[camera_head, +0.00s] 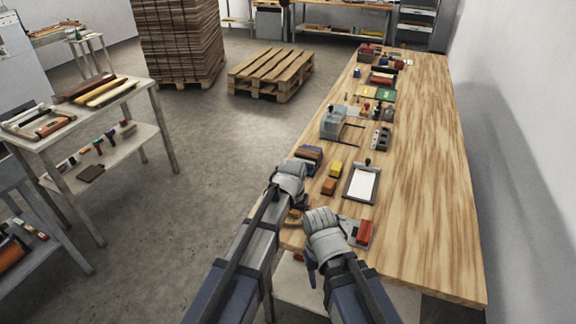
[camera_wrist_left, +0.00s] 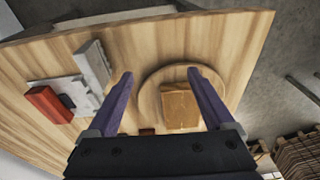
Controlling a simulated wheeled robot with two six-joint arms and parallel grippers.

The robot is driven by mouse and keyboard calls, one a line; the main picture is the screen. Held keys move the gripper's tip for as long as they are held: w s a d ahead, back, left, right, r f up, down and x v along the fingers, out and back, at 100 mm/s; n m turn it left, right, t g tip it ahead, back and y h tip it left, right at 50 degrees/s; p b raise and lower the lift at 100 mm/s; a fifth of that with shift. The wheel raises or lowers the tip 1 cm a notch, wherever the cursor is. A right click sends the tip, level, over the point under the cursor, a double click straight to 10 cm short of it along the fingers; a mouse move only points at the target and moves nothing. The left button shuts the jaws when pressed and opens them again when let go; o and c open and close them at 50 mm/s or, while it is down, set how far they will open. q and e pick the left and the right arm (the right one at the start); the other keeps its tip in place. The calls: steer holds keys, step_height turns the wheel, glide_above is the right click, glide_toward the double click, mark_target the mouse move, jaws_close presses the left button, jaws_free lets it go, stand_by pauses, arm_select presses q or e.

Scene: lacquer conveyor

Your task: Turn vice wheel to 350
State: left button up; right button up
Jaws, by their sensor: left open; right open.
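No vice wheel can be told for sure. In the left wrist view a round wooden disc (camera_wrist_left: 150,98) lies on the table with a wooden block (camera_wrist_left: 180,106) on it. My left gripper (camera_wrist_left: 163,75) is open, its two purple fingers spread either side of the block; I cannot tell whether they touch it. A grey metal fixture with a red block (camera_wrist_left: 49,103) stands left of the disc; it also shows in the head view (camera_head: 364,232). In the head view my right gripper (camera_head: 311,279) is open at the table's near edge, left of the red block, its fingers partly hidden.
The long wooden table (camera_head: 425,180) is bare along its right side. A clipboard (camera_head: 362,184), yellow and orange blocks (camera_head: 329,186) and a grey machine (camera_head: 333,122) stand along its left side. A side bench (camera_head: 70,125) and pallet (camera_head: 271,74) stand across the floor.

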arm_select(q)
steer(key=w+r+t+h+p, duration=0.1)
steer(key=w+r, duration=0.2)
steer(key=w, duration=0.9)
steer(key=w+r+t+p, duration=0.2)
steer(key=w, duration=0.9)
steer(key=shift+g, duration=0.3)
steer(key=b+x, duration=0.7)
steer(key=shift+w+f+b, duration=0.1)
steer(key=shift+f+b, duration=0.25)
steer(key=shift+b, duration=0.05)
arm_select(e)
step_height(320, 180, down, 4)
steer(key=shift+r, duration=0.2)
